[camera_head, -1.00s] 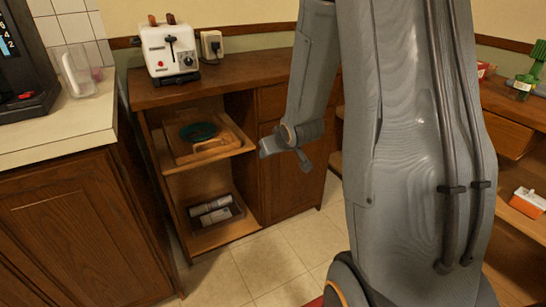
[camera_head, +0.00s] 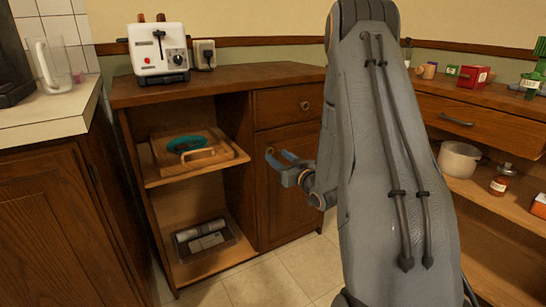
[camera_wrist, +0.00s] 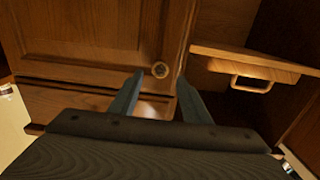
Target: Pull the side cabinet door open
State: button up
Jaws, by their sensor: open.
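The brown wooden side cabinet door (camera_head: 287,205) sits below a drawer, right of the open shelves, and looks closed. In the wrist view the door (camera_wrist: 85,28) fills the upper left, with its round knob (camera_wrist: 160,70) near the corner. My gripper (camera_head: 280,157) is open in front of the door's upper left part. In the wrist view my gripper (camera_wrist: 160,77) has its two fingertips on either side of the knob in the picture. I cannot tell whether they touch it. My arm hides the door's right side in the head view.
The drawer (camera_head: 288,104) above has its own knob. Left of the door, a shelf holds a wooden tray (camera_head: 228,153). A white toaster (camera_head: 160,50) stands on top. A left counter (camera_head: 50,118) and right shelving (camera_head: 482,186) flank the cabinet; tiled floor lies before it.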

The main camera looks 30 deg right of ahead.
aim_at(270, 151)
jog(key=shift+w+a+b, duration=0.1)
jog(key=shift+w+b, duration=0.25)
jog(key=shift+w, duration=1.65)
grip_shut()
